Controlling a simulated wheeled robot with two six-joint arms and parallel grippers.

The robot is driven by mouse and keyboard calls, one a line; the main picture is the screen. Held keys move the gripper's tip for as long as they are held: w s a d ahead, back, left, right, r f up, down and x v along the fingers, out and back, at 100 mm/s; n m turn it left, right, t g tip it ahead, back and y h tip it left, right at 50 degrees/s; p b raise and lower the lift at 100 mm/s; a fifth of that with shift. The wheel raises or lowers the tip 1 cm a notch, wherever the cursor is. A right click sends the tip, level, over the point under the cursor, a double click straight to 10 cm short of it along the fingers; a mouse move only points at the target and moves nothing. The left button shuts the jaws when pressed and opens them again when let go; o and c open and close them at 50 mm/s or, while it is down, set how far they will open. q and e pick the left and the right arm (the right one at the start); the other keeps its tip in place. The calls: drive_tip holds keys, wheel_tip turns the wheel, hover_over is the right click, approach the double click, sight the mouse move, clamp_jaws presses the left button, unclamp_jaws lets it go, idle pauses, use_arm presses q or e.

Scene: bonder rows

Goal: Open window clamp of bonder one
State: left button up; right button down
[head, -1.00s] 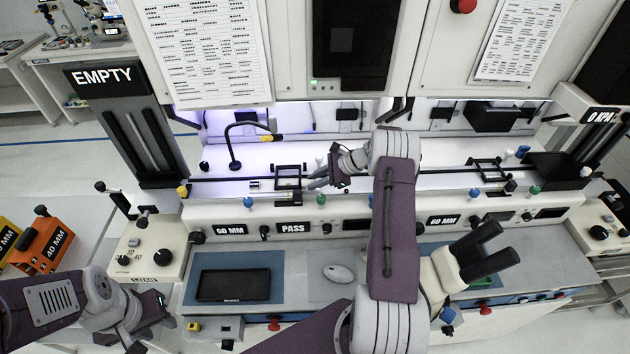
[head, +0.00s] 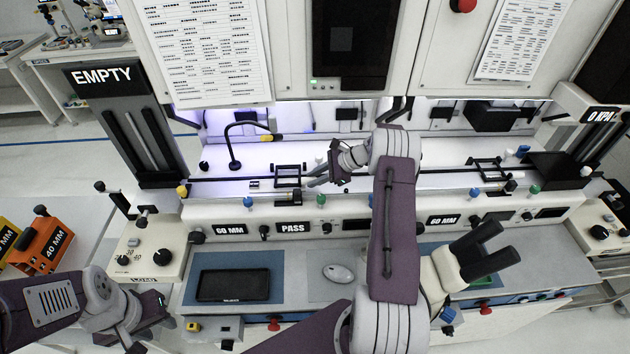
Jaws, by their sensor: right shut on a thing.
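The window clamp (head: 288,170) of bonder one is a small black frame on the white work deck, left of my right gripper. My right gripper (head: 314,178) reaches in over the deck with its fingertips close to the clamp's right side. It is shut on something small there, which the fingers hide. I cannot tell from the picture how far the clamp is open. My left gripper (head: 152,328) hangs at the lower left, away from the clamp. Its fingers are too foreshortened to read.
A black gooseneck lamp (head: 232,145) stands left of the clamp. A second black frame (head: 488,170) sits further right on the deck. A microscope eyepiece pair (head: 485,250) rises at the lower right.

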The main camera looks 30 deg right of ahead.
drive_tip(key=shift+w+d+r, duration=0.15)
drive_tip(key=shift+w+r, duration=0.15)
drive_tip(key=shift+r, duration=0.45)
drive_tip(key=shift+w+d+r, duration=0.15)
drive_tip(key=shift+w+r, duration=0.15)
drive_tip(key=shift+r, duration=0.4)
drive_tip(key=shift+w+d+r, duration=0.2)
drive_tip(key=shift+w+r, duration=0.25)
drive_tip(key=shift+w+d+r, duration=0.2)
drive_tip(key=shift+w+r, duration=0.2)
drive_tip(key=shift+r, duration=0.05)
drive_tip(key=c, duration=1.5)
unclamp_jaws()
drive_tip(key=o, duration=0.3)
drive_tip(key=shift+w+f, duration=0.1)
drive_tip(key=shift+w, duration=0.05)
drive_tip(key=shift+w+d+f, duration=0.15)
drive_tip(key=shift+w, duration=0.1)
drive_tip(key=b+v, duration=0.2)
drive_tip(key=v, duration=0.7)
